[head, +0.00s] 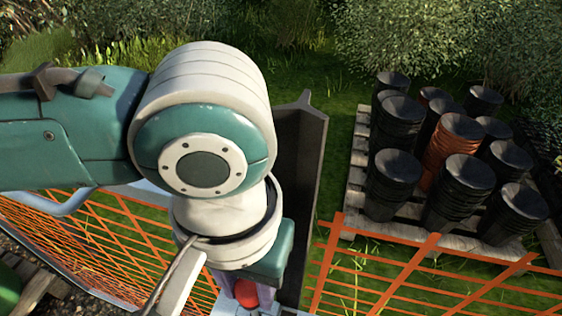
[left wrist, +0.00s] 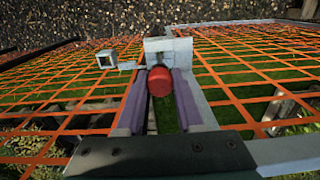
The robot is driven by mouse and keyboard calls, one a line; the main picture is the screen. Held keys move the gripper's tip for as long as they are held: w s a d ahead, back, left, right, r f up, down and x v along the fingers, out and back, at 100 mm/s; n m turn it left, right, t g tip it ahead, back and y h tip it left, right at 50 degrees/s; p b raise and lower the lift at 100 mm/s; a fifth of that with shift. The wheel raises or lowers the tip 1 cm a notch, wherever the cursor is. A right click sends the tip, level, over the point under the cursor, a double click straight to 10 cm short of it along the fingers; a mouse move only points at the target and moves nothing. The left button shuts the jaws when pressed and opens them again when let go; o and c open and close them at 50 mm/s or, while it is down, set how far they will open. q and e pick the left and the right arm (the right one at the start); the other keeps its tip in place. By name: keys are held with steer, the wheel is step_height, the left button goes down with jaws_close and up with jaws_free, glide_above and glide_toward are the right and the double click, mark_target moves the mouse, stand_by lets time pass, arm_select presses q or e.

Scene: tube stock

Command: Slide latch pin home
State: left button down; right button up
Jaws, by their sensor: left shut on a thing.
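The latch pin shows as a round red knob (left wrist: 160,80) between the two purple fingers of my left gripper (left wrist: 160,86), which is shut on it. Just beyond the knob is a pale grey metal latch plate (left wrist: 168,48) on the mesh gate. The pin's shaft is hidden, so I cannot tell how far in it sits. In the head view the red knob (head: 246,293) shows at the bottom edge, with my left gripper (head: 246,288) around it, largely under my teal and white arm. My right gripper is in neither view.
Orange mesh fencing (head: 400,278) runs along both sides, close to my left gripper. A dark upright post (head: 301,180) stands right beside my arm. Behind the fence, a wooden pallet (head: 352,200) holds several stacks of black and orange pots (head: 452,150).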

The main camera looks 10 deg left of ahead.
mark_target(253, 308)
arm_select(q)
steer(key=shift+f+b, duration=0.75)
steer(key=shift+f, duration=0.7)
steer(key=shift+f, duration=0.1)
steer(key=shift+f+b, duration=0.8)
steer(key=shift+f, duration=0.9)
steer(key=shift+c, duration=2.3)
jaws_free()
step_height(253, 308, up, 10)
steer(key=shift+p, duration=1)
